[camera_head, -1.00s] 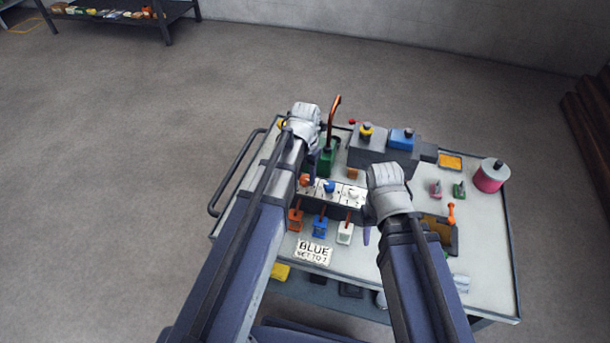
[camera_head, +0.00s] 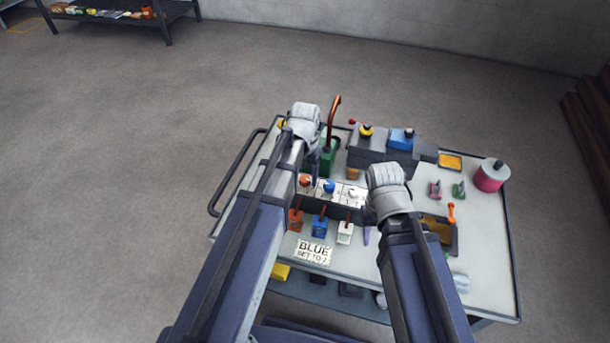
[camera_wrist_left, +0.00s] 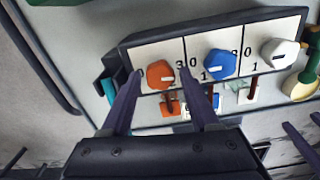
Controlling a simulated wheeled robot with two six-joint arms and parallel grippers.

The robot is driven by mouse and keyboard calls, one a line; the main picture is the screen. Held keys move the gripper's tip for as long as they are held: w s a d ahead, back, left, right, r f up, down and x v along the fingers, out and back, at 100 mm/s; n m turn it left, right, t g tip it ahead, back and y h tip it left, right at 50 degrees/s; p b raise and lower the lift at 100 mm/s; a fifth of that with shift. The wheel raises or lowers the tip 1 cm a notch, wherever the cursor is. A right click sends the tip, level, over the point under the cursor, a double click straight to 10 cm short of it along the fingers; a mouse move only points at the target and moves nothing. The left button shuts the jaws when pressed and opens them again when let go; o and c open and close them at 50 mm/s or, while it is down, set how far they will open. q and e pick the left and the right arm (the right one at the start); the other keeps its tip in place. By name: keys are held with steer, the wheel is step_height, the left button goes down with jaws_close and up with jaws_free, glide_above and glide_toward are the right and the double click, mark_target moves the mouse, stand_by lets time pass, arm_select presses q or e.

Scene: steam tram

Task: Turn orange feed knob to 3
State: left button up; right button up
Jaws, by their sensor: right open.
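The orange knob (camera_wrist_left: 160,73) sits on the left panel of a row of three dials; it also shows in the head view (camera_head: 304,181). Its white mark points right, toward the 3 printed at its right; a 0 is at its left. My left gripper (camera_wrist_left: 160,80) is open, one finger on each side of the orange knob. I cannot tell whether the fingers touch it. The blue knob (camera_wrist_left: 219,64) and white knob (camera_wrist_left: 280,50) are to its right. My right gripper (camera_head: 370,222) is open and empty right of the dial row, partly hidden by its arm.
A card (camera_head: 314,251) starting with BLUE lies in front of orange, blue and white levers. A grey block (camera_head: 372,152), a pink cylinder (camera_head: 490,176) and a green can (camera_head: 328,157) stand on the cart (camera_head: 475,235).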

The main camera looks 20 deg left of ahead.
mark_target(305, 178)
arm_select(q)
steer(key=shift+o, duration=0.7)
steer(key=shift+r, duration=0.1)
step_height(305, 178, up, 8)
steer(key=p, duration=0.8)
steer(key=shift+f, duration=0.2)
